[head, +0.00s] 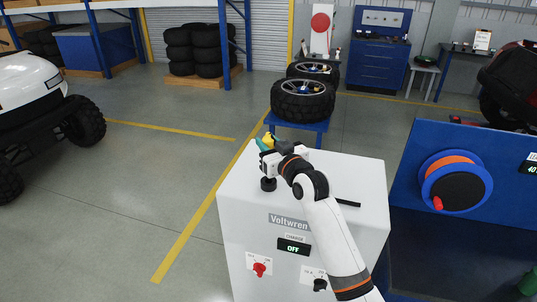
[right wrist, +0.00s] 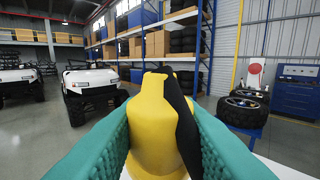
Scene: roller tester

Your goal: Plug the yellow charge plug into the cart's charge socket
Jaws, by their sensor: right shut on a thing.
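The yellow charge plug (right wrist: 152,125) fills the middle of the right wrist view, pinched between the teal fingers of my right gripper (right wrist: 160,135). A black strip runs along its right side. In the head view my right gripper (head: 264,145) is above the back left of the white charger cabinet, with a bit of yellow at its fingers. A white cart (head: 28,85) stands at the far left, well apart from the gripper. Two white carts show in the right wrist view, the nearer one (right wrist: 92,88) left of the plug. I cannot make out a charge socket. My left gripper is not in view.
The charger cabinet (head: 300,232) reads Voltwren and its display (head: 295,248) shows OFF. A red knob (head: 259,269) is below. Tyres on a blue stand (head: 303,100) are behind the cabinet. A blue unit with a reel (head: 456,182) is on the right. Floor between cabinet and cart is clear.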

